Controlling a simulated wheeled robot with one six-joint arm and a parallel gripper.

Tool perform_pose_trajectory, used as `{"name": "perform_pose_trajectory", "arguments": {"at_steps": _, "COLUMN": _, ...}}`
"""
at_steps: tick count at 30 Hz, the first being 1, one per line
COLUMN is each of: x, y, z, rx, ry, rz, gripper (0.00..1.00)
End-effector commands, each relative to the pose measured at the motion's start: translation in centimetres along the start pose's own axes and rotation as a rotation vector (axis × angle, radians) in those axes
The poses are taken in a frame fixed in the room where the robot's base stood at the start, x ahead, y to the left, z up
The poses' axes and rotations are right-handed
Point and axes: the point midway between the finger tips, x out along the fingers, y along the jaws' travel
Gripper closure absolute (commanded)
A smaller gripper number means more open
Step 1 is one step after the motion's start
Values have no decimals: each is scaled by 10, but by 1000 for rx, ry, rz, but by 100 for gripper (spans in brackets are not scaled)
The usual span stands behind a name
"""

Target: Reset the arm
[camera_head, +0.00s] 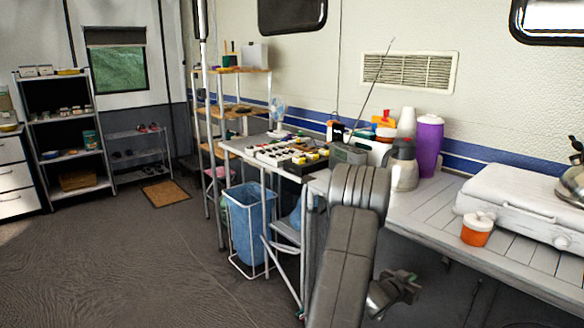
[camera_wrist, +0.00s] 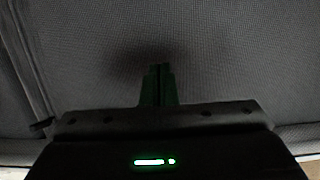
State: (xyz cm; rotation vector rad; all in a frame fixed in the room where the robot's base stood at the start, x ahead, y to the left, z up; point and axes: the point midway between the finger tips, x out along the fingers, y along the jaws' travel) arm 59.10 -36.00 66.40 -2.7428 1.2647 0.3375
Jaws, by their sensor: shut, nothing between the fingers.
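My arm (camera_head: 345,250) rises in front of the counter in the head view, bent over at its grey upper joint. A dark metallic end part of it shows low on the right side of the arm, and the fingers cannot be made out there. In the wrist view my gripper (camera_wrist: 161,70) has its two dark green fingers together with nothing between them. They point at a dark grey woven surface (camera_wrist: 230,60), with a shadow around the tips. I cannot tell the exact gap to it.
A slatted counter (camera_head: 420,215) runs along the right wall. It bears a white case (camera_head: 520,210), an orange jar (camera_head: 477,230), a steel jug (camera_head: 404,170) and a purple bottle (camera_head: 428,145). A blue bin (camera_head: 245,225) stands below. Open floor (camera_head: 130,260) lies left.

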Motion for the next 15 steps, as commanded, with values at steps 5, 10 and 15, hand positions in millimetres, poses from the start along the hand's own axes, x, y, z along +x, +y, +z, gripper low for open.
{"name": "perform_pose_trajectory", "arguments": {"at_steps": 5, "x": -7, "y": 1, "z": -28, "rx": 0, "ry": 0, "rz": 0, "gripper": 100}}
{"name": "perform_pose_trajectory", "arguments": {"at_steps": 10, "x": -12, "y": 1, "z": -48, "rx": -1, "ry": 0, "rz": 0, "gripper": 100}}
{"name": "perform_pose_trajectory", "arguments": {"at_steps": 15, "x": -17, "y": 1, "z": -67, "rx": 0, "ry": -1, "rz": 0, "gripper": 100}}
